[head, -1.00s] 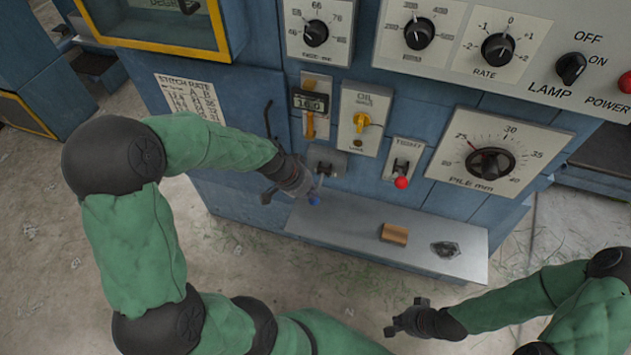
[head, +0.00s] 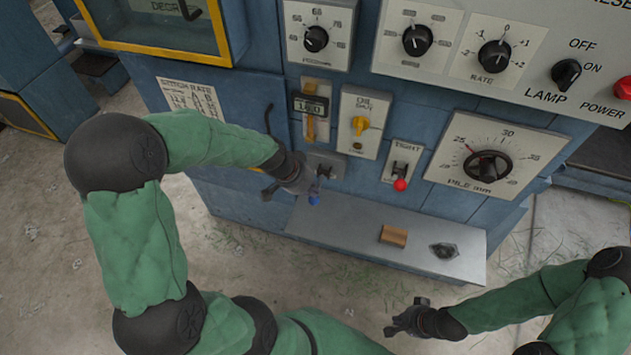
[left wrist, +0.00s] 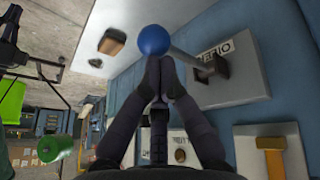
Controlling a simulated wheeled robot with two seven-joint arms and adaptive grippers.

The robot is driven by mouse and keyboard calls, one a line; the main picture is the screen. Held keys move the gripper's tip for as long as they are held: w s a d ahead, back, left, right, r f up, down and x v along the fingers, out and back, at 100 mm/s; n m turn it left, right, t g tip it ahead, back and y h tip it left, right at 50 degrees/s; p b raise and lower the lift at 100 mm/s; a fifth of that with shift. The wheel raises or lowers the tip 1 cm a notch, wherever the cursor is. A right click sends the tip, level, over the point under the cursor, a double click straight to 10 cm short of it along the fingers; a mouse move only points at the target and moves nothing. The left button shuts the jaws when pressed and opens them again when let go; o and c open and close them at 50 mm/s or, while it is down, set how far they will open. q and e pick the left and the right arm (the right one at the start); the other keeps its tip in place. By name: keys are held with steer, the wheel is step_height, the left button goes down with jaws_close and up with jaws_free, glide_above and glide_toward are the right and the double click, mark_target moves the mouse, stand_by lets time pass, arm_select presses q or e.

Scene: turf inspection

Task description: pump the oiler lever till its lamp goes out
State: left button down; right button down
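The oiler lever has a thin rod with a blue ball knob (head: 314,200) at its end; its mount (head: 325,163) is on the blue machine front. In the left wrist view the blue ball (left wrist: 153,40) sits just beyond my left fingertips, and the rod runs right to its labelled plate (left wrist: 231,65). My left gripper (head: 312,190) is shut, its tips at or touching the ball; the ball is not clearly between them. A small dark amber lamp (head: 357,146) sits under the yellow knob on the OIL plate (head: 372,103); whether it is lit I cannot tell. My right gripper (head: 402,318) is away, low right.
A red-knobbed lever (head: 400,185) is right of the oiler. Dials and knobs fill the panel above. Open floor lies in front.

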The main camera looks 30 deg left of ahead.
arm_select(q)
steer(key=shift+w+a+r+p, duration=0.1)
steer(key=shift+w+r+p, duration=0.3)
steer(key=shift+r+p, duration=0.35)
steer(key=shift+w+a+r+p, duration=0.1)
steer(key=shift+w+r+p, duration=0.4)
steer(key=shift+r, duration=0.5)
steer(key=shift+w+a+r+p, duration=0.1)
steer(key=shift+w+r+p, duration=0.25)
steer(key=shift+r+p, duration=0.4)
steer(key=shift+r, duration=0.15)
steer(key=r+p, duration=0.1)
steer(key=w+r+p, duration=0.1)
steer(key=r, duration=0.1)
steer(key=w+r+p, duration=0.1)
steer(key=shift+a+r, duration=0.2)
